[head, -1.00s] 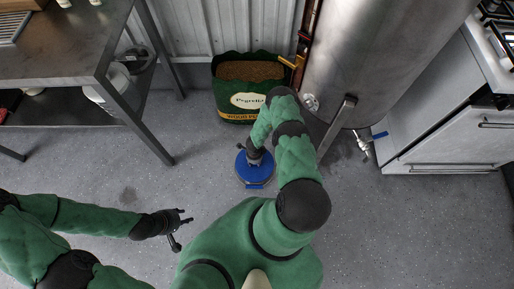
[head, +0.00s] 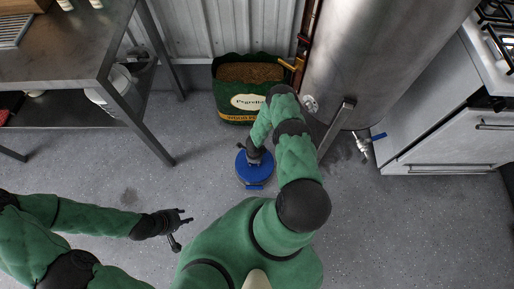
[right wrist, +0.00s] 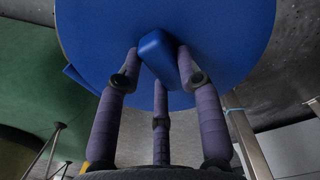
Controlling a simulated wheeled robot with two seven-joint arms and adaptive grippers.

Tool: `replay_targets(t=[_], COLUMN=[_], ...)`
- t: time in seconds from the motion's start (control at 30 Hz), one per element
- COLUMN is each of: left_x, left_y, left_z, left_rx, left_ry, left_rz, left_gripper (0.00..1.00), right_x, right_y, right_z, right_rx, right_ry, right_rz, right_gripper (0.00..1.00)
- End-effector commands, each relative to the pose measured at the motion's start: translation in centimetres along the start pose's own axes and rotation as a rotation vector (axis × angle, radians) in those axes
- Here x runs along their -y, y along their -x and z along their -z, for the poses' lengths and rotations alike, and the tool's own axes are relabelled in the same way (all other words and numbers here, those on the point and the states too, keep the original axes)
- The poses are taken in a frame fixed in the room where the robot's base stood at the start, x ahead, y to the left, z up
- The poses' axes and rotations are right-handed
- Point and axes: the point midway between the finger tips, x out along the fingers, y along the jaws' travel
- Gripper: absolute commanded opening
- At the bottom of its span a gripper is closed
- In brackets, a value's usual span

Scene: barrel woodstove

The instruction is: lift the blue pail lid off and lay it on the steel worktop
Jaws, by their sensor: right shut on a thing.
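The blue lid (head: 254,174) is a round disc with a tab at its near edge, in the middle of the head view. The pail beneath it is hidden. My right gripper (head: 254,158) is over the lid. In the right wrist view the lid (right wrist: 215,35) fills the top, and the fingers (right wrist: 157,75) are shut on its blue block handle (right wrist: 158,55). My left gripper (head: 182,228) is open and empty, low over the floor at left. The steel worktop (head: 65,55) is at the upper left.
A green sack of pellets (head: 248,88) stands by the corrugated wall behind the lid. A large steel barrel (head: 375,55) on legs is to the right, with a blue-handled valve (head: 370,140). A stove (head: 450,140) is at far right. The floor between the lid and the worktop's leg (head: 145,120) is clear.

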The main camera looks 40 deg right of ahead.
Motion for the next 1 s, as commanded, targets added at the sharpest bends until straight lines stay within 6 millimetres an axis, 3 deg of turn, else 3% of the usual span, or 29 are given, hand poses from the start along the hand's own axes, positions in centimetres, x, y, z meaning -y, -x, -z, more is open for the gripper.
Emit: replay_targets(t=[0.8,1.0], left_x=[-1.1,-1.1], left_y=[3.1,3.2], left_z=[-0.1,-0.1], left_rx=[0.000,0.000], left_ry=[0.000,0.000], left_rz=[0.000,0.000], left_gripper=[0.40,0.40], right_x=[0.0,0.0], right_y=[4.7,5.0], right_z=[0.0,0.0], right_rx=[0.000,0.000], right_ry=[0.000,0.000], right_rz=[0.000,0.000], right_gripper=[0.00,0.00])
